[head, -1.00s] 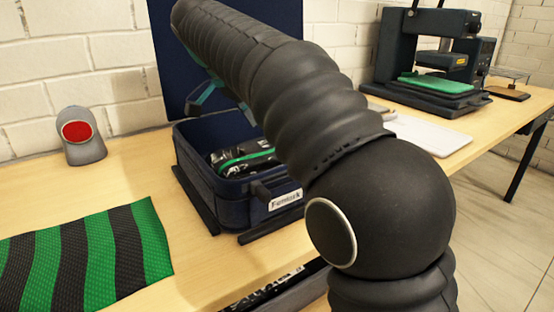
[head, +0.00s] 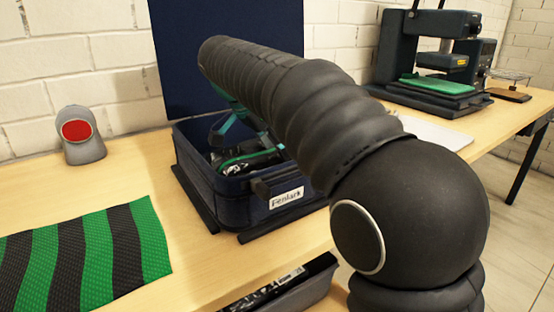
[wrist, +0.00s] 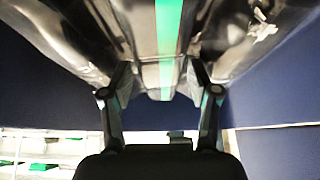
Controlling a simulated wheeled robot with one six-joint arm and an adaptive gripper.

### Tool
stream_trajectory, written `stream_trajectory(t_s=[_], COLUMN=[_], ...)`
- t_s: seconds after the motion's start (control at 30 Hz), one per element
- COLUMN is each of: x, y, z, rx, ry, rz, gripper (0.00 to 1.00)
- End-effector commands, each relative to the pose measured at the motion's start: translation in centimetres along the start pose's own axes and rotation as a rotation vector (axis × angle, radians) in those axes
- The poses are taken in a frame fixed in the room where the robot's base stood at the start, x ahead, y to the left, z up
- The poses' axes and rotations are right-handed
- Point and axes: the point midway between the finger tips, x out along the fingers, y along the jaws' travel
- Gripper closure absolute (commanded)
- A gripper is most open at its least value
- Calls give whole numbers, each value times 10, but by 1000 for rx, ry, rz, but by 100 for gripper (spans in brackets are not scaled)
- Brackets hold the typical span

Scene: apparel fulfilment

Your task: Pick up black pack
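The black pack (head: 235,168) is glossy, with a green band, and lies in a dark blue bin (head: 230,201) labelled "Fenlark" in the head view. My gripper (head: 222,132) is over the bin's left part, close above the pack; its tips are hard to make out there. In the wrist view, my gripper (wrist: 160,82) has its two fingers apart, one on each side of the green band. The pack (wrist: 90,30) fills the upper part of that view, very close to the fingertips. I cannot tell whether they touch it.
A green-and-black striped cloth (head: 85,255) lies on the wooden table (head: 120,180) at left. A dark blue panel (head: 225,60) rises behind the bin. A press machine (head: 435,60) stands at right. A lower bin (head: 300,290) shows below the table edge.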

Motion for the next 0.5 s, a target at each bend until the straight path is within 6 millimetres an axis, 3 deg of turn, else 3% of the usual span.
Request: stream_trajectory(t_s=[0.03,0.2,0.5], x=[0,0,-2], y=[0,0,0], z=[0,0,-1], rx=[0,0,0], ry=[0,0,1], rz=[0,0,-1], gripper=[52,93,93])
